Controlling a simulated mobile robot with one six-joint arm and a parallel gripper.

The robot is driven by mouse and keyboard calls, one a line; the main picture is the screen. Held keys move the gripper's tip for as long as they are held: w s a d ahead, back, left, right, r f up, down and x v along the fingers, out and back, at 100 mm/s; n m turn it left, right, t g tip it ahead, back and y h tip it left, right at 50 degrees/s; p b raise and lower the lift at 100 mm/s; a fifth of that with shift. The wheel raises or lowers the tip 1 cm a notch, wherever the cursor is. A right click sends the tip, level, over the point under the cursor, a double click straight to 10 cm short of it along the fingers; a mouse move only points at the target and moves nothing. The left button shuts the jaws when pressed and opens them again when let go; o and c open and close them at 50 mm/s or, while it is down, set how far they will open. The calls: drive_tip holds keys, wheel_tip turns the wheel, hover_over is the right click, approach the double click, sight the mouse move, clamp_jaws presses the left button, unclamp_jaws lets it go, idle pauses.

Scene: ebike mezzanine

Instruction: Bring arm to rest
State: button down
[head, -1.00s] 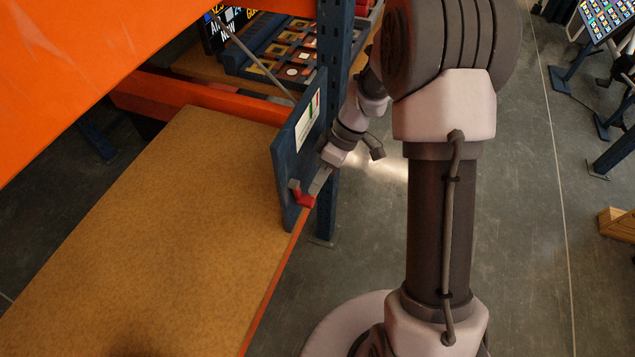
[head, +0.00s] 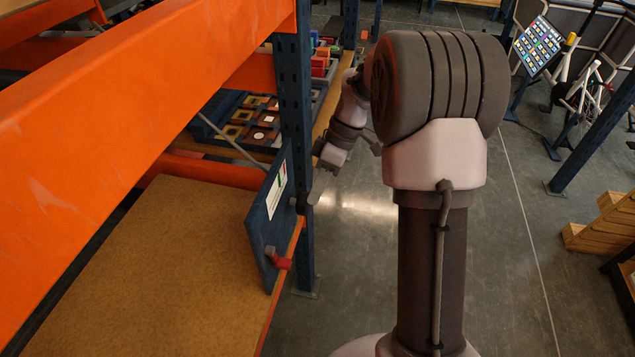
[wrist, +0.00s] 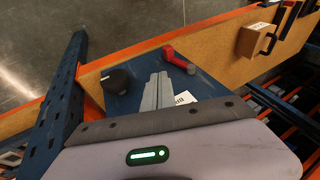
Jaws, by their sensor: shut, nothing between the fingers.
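My arm reaches from the right towards a blue upright panel (head: 262,228) at the shelf edge. My gripper (head: 312,197) is near the panel's far upper edge, apart from the red-handled lever (head: 279,261) low on the panel. In the wrist view, the two grey fingers (wrist: 157,91) are together with nothing between them. They show in front of the blue panel (wrist: 203,86), between a dark round knob (wrist: 117,79) and the red lever (wrist: 176,57). Whether the fingertips touch the panel I cannot tell.
An orange beam (head: 130,100) and a blue post (head: 293,110) stand close to my arm. A brown shelf board (head: 150,260) lies left. A blue tray (head: 240,125) of parts sits beyond. The grey floor (head: 500,230) at right is largely open; wooden steps (head: 605,225) stand farther right.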

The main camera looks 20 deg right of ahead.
drive_tip(key=shift+d+r, duration=0.2)
drive_tip(key=shift+r, duration=0.15)
